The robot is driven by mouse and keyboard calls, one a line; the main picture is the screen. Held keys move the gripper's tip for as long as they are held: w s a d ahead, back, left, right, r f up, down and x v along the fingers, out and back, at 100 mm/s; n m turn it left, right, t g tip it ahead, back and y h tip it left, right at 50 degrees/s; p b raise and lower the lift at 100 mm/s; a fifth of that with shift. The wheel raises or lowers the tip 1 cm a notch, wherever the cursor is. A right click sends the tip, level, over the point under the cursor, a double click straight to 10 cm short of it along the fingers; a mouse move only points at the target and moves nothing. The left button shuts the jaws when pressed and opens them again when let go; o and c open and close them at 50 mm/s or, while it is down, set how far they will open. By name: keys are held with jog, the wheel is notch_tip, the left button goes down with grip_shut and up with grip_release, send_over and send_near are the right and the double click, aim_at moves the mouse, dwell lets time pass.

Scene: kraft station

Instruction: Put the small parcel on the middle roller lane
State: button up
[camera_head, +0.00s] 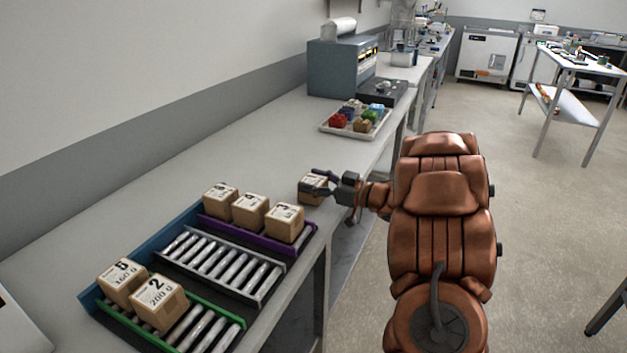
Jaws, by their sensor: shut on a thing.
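The small parcel (311,195) is a brown box with a white label on top, at the bench's front edge, right of the roller lanes. My gripper (318,186) is shut on it, reaching in from the right, and hides part of its label. I cannot tell whether the parcel touches the bench. The middle roller lane (222,263) has bare silver rollers in a grey frame and is empty. It lies between the purple-edged lane (243,236) at the back and the green-edged lane (197,335) at the front.
Three parcels (250,211) stand on the purple-edged lane. Parcels 5 (122,283) and 2 (159,302) stand on the green-edged lane. A tray of coloured items (333,129) and a grey machine (336,66) stand farther back. The bench (270,137) behind the lanes is clear.

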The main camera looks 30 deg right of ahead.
jog(key=shift+f, duration=0.25)
jog(key=o, duration=1.4)
jog(key=shift+f+b, duration=0.15)
jog(key=shift+b, duration=0.3)
